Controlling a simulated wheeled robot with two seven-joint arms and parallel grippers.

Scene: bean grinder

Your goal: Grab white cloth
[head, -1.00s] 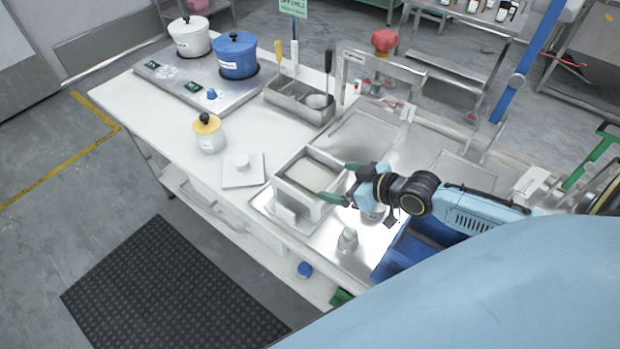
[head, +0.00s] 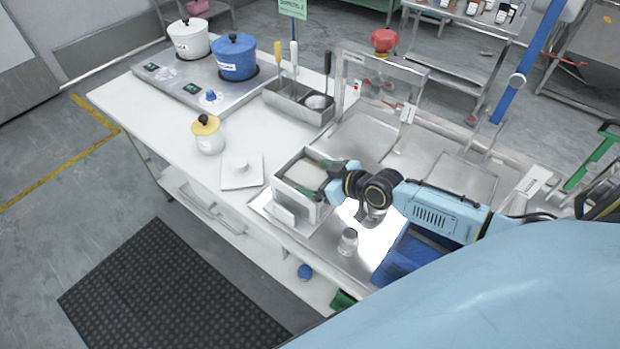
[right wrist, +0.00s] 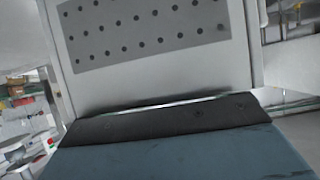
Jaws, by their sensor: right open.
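A pale, flat thing (head: 303,173) lies inside an open metal box (head: 288,188) on the counter; it may be the white cloth, but I cannot tell for sure. My right gripper (head: 326,180) is open at the box's right side, with its fingers at or over the rim. The head view is too small to show whether they touch the pale thing. The right wrist view shows a pale wall with a grey perforated panel (right wrist: 150,35) close ahead, and no clear cloth. My left gripper is not in view.
A utensil holder (head: 296,103) is behind. A blue bin (head: 408,258) is at the right.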

